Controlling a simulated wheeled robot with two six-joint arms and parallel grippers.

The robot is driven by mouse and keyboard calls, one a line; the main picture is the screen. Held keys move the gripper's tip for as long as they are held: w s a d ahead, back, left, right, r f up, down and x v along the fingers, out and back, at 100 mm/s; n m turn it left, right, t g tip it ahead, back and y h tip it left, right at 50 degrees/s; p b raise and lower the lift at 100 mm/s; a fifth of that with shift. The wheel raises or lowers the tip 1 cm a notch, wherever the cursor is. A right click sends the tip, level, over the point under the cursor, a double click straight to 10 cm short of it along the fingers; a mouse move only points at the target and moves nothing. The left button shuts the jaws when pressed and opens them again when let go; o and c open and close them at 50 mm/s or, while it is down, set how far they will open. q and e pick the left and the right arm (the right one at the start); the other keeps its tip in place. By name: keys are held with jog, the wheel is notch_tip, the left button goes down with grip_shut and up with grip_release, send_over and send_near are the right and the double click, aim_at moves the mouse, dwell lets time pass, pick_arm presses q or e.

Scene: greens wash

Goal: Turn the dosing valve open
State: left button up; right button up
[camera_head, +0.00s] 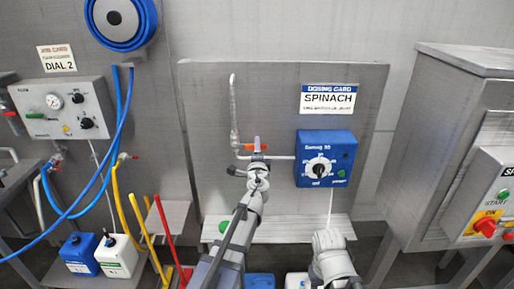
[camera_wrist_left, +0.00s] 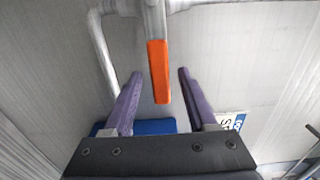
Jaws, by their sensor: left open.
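The dosing valve's orange lever (camera_head: 248,147) sits on the grey pipe in front of the spinach panel. In the left wrist view the orange lever (camera_wrist_left: 159,72) hangs from the pipe, its free end between my fingertips. My left gripper (camera_head: 257,160) is at the lever in the head view. In the left wrist view my left gripper (camera_wrist_left: 159,82) is open, with a purple finger on each side of the lever and visible gaps. In the head view the gripper and arm hide part of the valve.
A blue dosing unit (camera_head: 325,158) with a dial is right of the valve, below the spinach sign (camera_head: 328,98). A grey cabinet (camera_head: 450,130) stands at the right. Hoses and a dial box (camera_head: 62,108) are at the left. A shelf (camera_head: 285,229) runs below the panel.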

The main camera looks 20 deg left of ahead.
pick_arm(q)
jog(key=shift+w+a, duration=0.2)
jog(key=shift+w, duration=0.5)
jog(key=shift+c, duration=0.4)
grip_shut()
dwell(0.5)
